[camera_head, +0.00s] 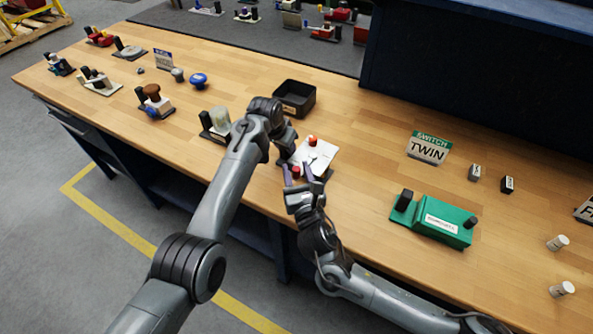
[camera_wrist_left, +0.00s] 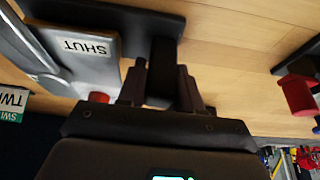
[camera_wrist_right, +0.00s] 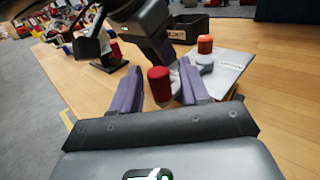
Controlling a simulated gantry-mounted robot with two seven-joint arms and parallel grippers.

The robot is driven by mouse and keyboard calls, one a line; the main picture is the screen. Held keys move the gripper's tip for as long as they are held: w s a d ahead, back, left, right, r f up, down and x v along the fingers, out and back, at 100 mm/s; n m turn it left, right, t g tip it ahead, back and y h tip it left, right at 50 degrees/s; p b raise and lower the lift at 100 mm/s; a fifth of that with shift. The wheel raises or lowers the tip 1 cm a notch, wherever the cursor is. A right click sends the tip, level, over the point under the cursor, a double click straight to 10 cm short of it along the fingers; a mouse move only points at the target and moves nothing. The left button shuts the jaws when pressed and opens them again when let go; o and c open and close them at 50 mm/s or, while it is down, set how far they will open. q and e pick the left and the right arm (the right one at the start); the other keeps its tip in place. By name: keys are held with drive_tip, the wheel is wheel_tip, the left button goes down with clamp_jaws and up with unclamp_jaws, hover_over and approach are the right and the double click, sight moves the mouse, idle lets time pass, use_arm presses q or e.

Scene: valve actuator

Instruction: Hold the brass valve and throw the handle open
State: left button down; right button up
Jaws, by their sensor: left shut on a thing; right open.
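The valve fixture is a pale grey plate (camera_head: 322,155) on a dark base; I see no clear brass colour. Its plate shows in the left wrist view with a "SHUT" label (camera_wrist_left: 84,46). My left gripper (camera_wrist_left: 162,88) is shut on a black upright post (camera_wrist_left: 164,58) of the fixture. A dark red knob (camera_wrist_right: 158,84) stands between the parted fingers of my right gripper (camera_wrist_right: 160,92), with visible space beside it. An orange-red capped post (camera_wrist_right: 205,45) stands farther back on the plate. In the head view my right gripper (camera_head: 303,180) is at the plate's near edge. The arms partly hide the fixture.
A black open bin (camera_head: 296,98) stands behind the fixture. A fixture with a clear dome (camera_head: 220,120) stands left of my left gripper. A green box (camera_head: 436,220) and a "SWITCH TWIN" sign (camera_head: 429,148) are to the right. Bench space between them and the plate is clear.

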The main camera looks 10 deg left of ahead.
drive_tip(key=shift+w, duration=0.15)
clamp_jaws()
